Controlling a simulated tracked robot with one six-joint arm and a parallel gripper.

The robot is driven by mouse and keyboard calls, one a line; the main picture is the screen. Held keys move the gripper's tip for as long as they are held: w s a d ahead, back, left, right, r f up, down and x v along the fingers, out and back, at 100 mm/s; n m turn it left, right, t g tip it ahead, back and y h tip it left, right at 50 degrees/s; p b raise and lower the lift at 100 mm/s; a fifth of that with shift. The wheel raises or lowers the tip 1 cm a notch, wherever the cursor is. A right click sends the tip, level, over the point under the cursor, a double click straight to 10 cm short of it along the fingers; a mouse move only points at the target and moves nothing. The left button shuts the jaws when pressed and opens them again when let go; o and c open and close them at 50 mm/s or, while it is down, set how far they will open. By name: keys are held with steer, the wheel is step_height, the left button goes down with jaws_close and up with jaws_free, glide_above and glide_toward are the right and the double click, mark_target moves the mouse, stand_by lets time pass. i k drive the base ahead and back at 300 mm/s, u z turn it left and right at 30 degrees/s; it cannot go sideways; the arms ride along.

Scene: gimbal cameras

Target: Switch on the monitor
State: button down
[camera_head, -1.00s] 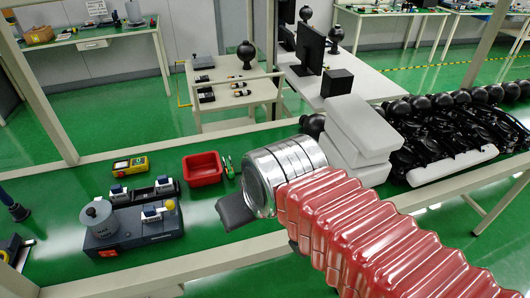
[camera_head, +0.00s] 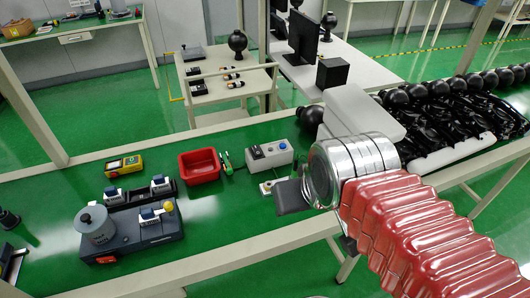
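A black monitor (camera_head: 303,38) stands on a white desk at the upper middle, beyond the green bench, seen at an angle. No lit screen shows, and I cannot make out a button on it. A black box (camera_head: 332,72) stands beside the monitor.
On the bench (camera_head: 235,215) are a grey fixture (camera_head: 130,230), a yellow meter (camera_head: 123,165), a red bin (camera_head: 199,166) and a grey control box (camera_head: 269,155) beside my gripper. Black parts (camera_head: 450,125) crowd the right. A small table (camera_head: 215,90) stands behind the bench.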

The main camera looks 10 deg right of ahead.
mark_target(257, 151)
steer(key=z, duration=0.05)
steer(key=k, duration=0.65)
steer(key=u, duration=0.3)
steer(key=i, duration=1.2)
steer(key=u, duration=0.45)
